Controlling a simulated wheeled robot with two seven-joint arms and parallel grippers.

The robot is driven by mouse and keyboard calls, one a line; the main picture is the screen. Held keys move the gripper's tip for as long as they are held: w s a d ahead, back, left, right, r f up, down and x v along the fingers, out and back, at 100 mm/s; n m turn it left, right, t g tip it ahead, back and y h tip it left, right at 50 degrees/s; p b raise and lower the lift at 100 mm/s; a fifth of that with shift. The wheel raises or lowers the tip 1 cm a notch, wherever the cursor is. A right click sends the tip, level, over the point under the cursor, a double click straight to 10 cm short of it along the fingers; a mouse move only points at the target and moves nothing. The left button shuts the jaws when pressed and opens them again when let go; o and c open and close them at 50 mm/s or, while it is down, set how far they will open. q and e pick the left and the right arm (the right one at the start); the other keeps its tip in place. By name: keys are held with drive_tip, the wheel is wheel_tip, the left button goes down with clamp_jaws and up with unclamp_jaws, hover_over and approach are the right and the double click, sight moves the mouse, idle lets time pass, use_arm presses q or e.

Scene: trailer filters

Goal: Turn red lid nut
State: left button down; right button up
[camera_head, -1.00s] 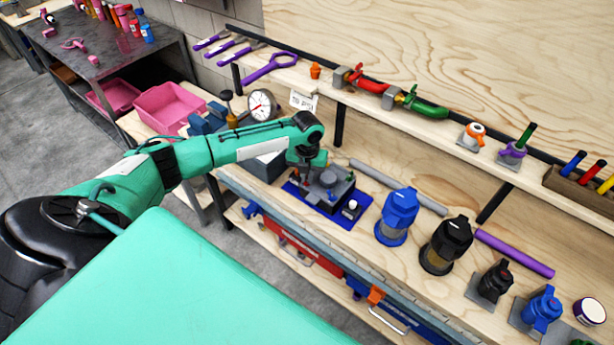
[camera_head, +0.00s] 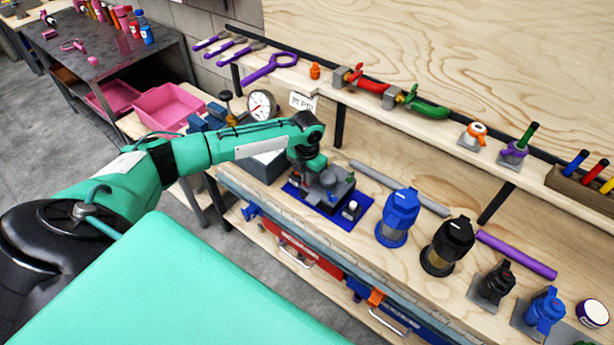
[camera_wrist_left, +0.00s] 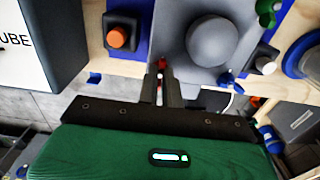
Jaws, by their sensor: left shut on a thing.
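A grey lidded housing (camera_wrist_left: 195,38) with a round grey dome (camera_wrist_left: 211,40) sits on a blue mat (camera_head: 300,197) on the wooden bench. In the left wrist view, a small red nut (camera_wrist_left: 161,64) shows at the housing's near edge, between my left gripper's fingertips (camera_wrist_left: 161,77). The fingers are shut on it and hide most of it. In the head view my left gripper (camera_head: 318,177) is over the housing, and the nut cannot be made out. My right gripper is not in view.
An orange knob (camera_wrist_left: 117,37) on a dark block and a white knob (camera_wrist_left: 264,65) flank the housing. A blue filter (camera_head: 397,218) and a black filter (camera_head: 446,245) stand to the right. A gauge (camera_head: 261,106) and a shelf of tools are behind.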

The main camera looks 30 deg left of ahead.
use_arm(q)
drive_tip(key=c, duration=1.6)
unclamp_jaws()
drive_tip(key=shift+r, duration=0.1)
drive_tip(key=shift+r, duration=0.35)
wheel_tip(320, 180, up, 13)
drive_tip(key=b, duration=0.3)
drive_tip(key=shift+f, duration=0.1)
